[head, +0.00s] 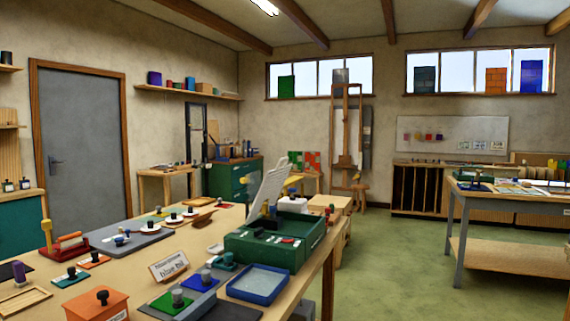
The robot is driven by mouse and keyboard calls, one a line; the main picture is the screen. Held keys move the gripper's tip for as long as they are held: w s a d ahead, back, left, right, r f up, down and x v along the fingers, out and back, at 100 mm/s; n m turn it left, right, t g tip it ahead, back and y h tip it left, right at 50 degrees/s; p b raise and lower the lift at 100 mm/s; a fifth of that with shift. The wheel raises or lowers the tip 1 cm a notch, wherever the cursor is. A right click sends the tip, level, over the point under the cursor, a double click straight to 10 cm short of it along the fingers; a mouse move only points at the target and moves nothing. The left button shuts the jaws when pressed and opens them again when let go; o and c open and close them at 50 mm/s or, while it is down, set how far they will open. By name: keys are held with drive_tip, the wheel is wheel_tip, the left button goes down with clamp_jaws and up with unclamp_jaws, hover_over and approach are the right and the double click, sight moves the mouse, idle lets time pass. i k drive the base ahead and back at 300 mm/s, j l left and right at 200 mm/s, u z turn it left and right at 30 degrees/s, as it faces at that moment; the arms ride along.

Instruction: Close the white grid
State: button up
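The white grid (268,186) is a slotted white panel standing raised and tilted at the back left of a dark green box (264,256) on the near wooden table. Its top leans to the right. Its lower edge is at the box's far side, and I cannot make out the hinge. The box is open on top, with dark items and a small red piece inside. My gripper is not in view.
A blue-rimmed tray (258,284) stands in front of the green box. A small sign (168,266), stamps and pads crowd the wooden table (215,232). Green floor (420,260) is clear to the right, before a grey-legged workbench (458,222).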

sight(273, 180)
drive_tip(key=i+l, duration=0.5)
drive_tip(key=l, duration=0.2)
drive_tip(key=i+l, duration=0.1)
drive_tip(key=l, duration=0.3)
drive_tip(key=i+l+u, duration=0.1)
drive_tip(key=l, duration=0.3)
drive_tip(key=i+l, duration=0.15)
drive_tip(key=l, duration=0.3)
drive_tip(key=i+l, duration=0.1)
drive_tip(key=l, duration=0.3)
drive_tip(key=i+u, duration=0.15)
drive_tip(key=u, duration=1.1)
drive_tip(key=i+u, duration=0.2)
drive_tip(key=i, duration=1.15)
